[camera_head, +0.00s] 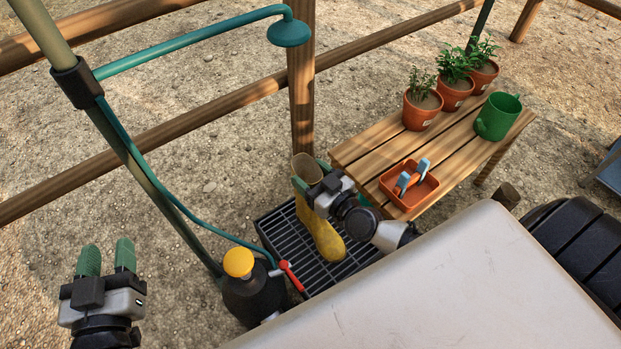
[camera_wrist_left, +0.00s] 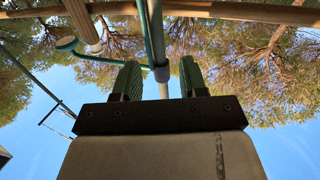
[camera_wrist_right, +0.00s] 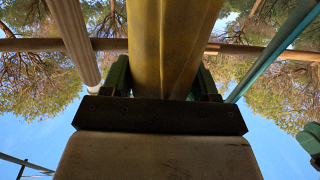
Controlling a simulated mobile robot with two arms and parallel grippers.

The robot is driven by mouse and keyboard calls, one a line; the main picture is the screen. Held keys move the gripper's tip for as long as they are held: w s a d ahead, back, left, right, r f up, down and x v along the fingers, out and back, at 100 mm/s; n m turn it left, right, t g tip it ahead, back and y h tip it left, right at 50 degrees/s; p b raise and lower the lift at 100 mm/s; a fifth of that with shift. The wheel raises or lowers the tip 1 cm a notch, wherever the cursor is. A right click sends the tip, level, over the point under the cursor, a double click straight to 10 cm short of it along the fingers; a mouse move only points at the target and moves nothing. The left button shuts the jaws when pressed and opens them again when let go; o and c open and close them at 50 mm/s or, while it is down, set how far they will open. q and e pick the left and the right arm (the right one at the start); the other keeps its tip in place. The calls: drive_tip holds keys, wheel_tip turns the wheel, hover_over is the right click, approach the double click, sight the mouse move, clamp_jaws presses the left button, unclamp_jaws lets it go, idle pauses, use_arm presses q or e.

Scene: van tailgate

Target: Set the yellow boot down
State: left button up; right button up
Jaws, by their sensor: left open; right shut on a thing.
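The yellow boot (camera_head: 325,240) is upright over the dark slatted grate (camera_head: 290,232) in the head view. My right gripper (camera_head: 312,183) is shut on the boot's shaft near its top. The shaft also fills the space between the fingers in the right wrist view (camera_wrist_right: 172,50). I cannot tell whether the sole touches the grate. My left gripper (camera_head: 107,258) is open and empty at the lower left, well apart from the boot. Its two green fingers also show in the left wrist view (camera_wrist_left: 158,82).
A black sprayer with a yellow cap (camera_head: 238,263) and red-handled hose stands left of the grate. A wooden bench (camera_head: 367,151) holds potted plants, a green watering can (camera_head: 497,117) and an orange tray (camera_head: 424,191). A green shower head (camera_head: 289,32) hangs above. A pale panel (camera_head: 450,290) fills the front.

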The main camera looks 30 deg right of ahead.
use_arm(q)
drive_tip(key=shift+r, duration=0.4)
drive_tip(key=shift+d+t+h, duration=0.1)
drive_tip(key=shift+t+h, duration=0.2)
use_arm(e)
drive_tip(key=shift+f, duration=0.1)
drive_tip(key=shift+f, duration=0.1)
drive_tip(key=o, duration=1.4)
use_arm(q)
drive_tip(key=shift+r, duration=0.15)
